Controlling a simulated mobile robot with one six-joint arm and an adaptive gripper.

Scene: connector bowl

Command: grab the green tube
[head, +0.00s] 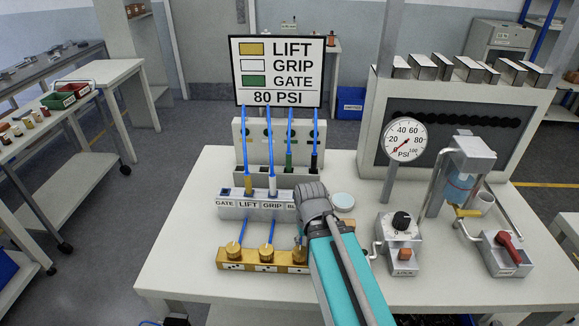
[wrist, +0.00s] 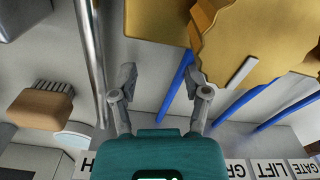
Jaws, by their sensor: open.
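The green tube (head: 289,150) is a blue hose with a green end piece, standing upright in the white holder behind the labelled block. A tube with a black end (head: 314,158) stands to its right. Tubes with a yellow end (head: 248,183) and a white end (head: 272,185) stand at the LIFT and GRIP labels of the front block (head: 235,213). My gripper (wrist: 160,86) is open and empty in the wrist view, with blue hoses beyond its right finger. No green end shows there. In the head view my arm hides the fingers.
A sign (head: 279,71) pairs yellow with LIFT, white with GRIP and green with GATE. A brass manifold (head: 262,261) sits in front of the block. A pressure gauge (head: 404,139) and small control boxes (head: 398,231) stand right. The table's front left is clear.

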